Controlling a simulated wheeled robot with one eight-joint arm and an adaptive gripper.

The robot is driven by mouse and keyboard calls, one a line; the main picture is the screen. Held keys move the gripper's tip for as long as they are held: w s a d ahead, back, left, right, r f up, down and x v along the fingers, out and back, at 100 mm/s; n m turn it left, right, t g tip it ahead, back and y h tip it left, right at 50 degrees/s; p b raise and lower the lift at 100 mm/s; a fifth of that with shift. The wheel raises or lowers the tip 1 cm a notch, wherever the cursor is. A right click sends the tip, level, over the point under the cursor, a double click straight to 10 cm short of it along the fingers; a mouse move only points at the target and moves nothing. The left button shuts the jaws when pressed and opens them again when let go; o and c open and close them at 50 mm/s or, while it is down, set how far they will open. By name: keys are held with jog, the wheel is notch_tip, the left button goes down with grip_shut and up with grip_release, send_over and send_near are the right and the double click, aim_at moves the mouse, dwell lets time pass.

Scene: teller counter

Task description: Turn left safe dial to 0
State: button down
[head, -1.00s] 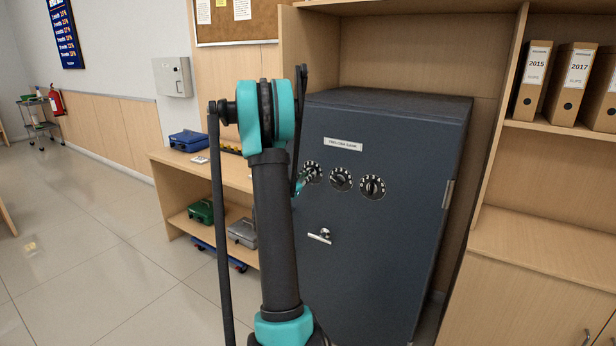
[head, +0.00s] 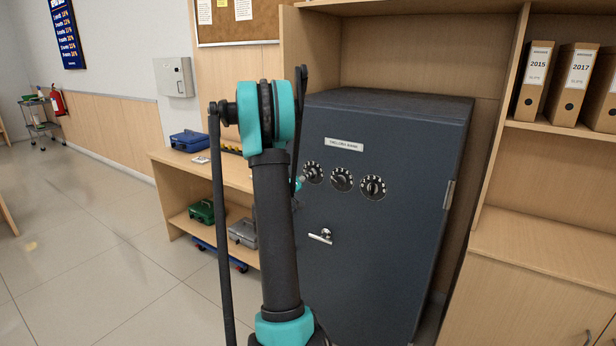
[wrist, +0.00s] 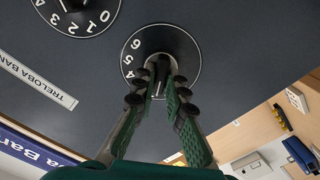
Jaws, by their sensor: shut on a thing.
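The left safe dial (head: 313,172) is round and black with white numbers, on the front of the dark grey safe (head: 400,130). My arm partly blocks the space beside it in the head view. In the wrist view, seen roughly upside down, my gripper (wrist: 160,80) is shut on the knob at the centre of the left dial (wrist: 185,50). The numbers 4, 5 and 6 show on its left side; the fingers and knob hide others. I cannot tell which number the pointer marks.
The middle dial (head: 341,179) and right dial (head: 373,187) sit close beside it. A silver handle (head: 321,236) sticks out below. A wooden shelf unit (head: 165,200) with cash boxes stands left of the safe, a cabinet (head: 540,260) at right. Open floor lies at left.

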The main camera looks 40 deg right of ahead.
jog(key=n, duration=1.1)
jog(key=shift+w+f, duration=0.1)
jog(key=shift+f, duration=0.1)
jog(key=shift+n, duration=0.3)
jog(key=c, duration=1.6)
grip_release()
jog(key=shift+o, duration=0.2)
jog(key=shift+a, duration=0.1)
jog(key=v, duration=1.2)
jog(key=shift+f, duration=0.1)
